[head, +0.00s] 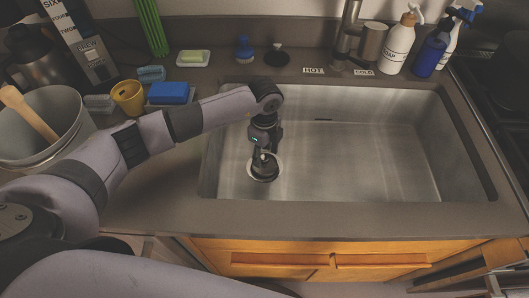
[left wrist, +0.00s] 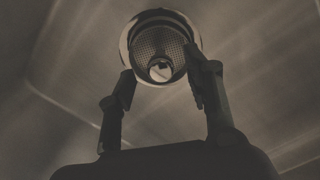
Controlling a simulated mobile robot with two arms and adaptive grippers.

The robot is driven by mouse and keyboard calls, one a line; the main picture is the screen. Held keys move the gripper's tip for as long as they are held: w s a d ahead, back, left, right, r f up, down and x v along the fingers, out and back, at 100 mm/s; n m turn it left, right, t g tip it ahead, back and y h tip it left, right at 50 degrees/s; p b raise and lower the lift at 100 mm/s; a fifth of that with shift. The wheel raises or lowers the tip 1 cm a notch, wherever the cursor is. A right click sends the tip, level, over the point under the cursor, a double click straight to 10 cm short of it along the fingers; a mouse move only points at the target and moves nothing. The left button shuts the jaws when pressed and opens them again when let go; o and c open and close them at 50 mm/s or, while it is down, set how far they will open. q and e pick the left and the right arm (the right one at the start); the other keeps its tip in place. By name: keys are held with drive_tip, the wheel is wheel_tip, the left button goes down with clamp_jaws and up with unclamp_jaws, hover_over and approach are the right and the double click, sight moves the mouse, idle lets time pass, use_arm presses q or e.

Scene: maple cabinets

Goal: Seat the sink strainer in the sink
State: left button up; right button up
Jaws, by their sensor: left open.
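The sink strainer (left wrist: 158,46) is a round mesh basket with a pale centre knob. In the left wrist view it sits inside the bright drain ring (left wrist: 127,48); I cannot tell whether it is fully flush. In the head view the drain (head: 277,172) is at the left of the steel sink (head: 370,165), with the strainer mostly hidden by my gripper. My left gripper (head: 263,160) points down just above it. In the wrist view its two fingers (left wrist: 160,84) are apart, near the strainer's near side, with nothing clamped between them. My right gripper is not in view.
A black plunger-like stopper (head: 276,57), a blue brush (head: 244,50) and a soap dish (head: 193,58) stand behind the sink. The faucet (head: 346,35) and several bottles (head: 399,45) are at the back right. A bucket (head: 40,125) and yellow cup (head: 128,98) are left. The sink's right side is empty.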

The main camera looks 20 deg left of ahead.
use_arm(q)
wheel_tip(320, 180, up, 12)
drive_tip(key=shift+f, duration=0.25)
